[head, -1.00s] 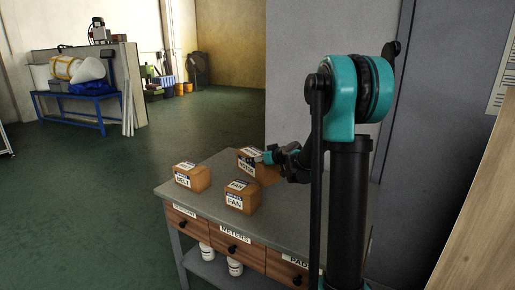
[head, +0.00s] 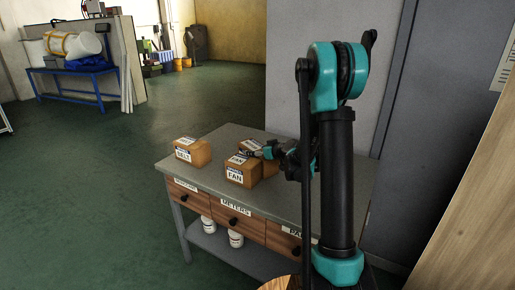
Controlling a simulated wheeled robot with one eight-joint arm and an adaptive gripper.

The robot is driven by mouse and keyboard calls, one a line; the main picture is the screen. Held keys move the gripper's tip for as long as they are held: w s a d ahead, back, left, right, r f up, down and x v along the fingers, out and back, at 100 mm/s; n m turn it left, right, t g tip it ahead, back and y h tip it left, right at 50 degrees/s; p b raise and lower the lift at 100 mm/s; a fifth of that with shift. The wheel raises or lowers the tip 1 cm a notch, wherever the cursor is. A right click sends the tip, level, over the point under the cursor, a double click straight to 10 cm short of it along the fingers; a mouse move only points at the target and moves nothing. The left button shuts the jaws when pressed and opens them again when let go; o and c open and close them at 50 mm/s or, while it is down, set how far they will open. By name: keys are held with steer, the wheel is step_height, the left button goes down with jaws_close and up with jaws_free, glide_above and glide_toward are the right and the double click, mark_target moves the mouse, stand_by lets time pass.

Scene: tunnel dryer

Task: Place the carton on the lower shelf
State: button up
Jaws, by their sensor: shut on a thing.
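A brown carton (head: 270,167) with a white label is on or just above the grey bench top, close behind the carton labelled FAN (head: 236,176). The FAN carton hides much of it. My gripper (head: 262,152) is shut on this rear carton from the right. The fingertips are small and partly hidden, and I cannot tell whether the carton touches the bench. The lower shelf (head: 262,266) lies under the bench drawers, with its right part hidden by my arm.
A carton labelled BELT (head: 190,153) stands at the left of the bench top (head: 210,190). Two white jars (head: 236,239) stand on the lower shelf. A grey wall (head: 310,80) is behind the bench. Open green floor lies to the left.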

steer(key=o, duration=1.5)
steer(key=shift+f, duration=0.1)
steer(key=shift+o, duration=0.5)
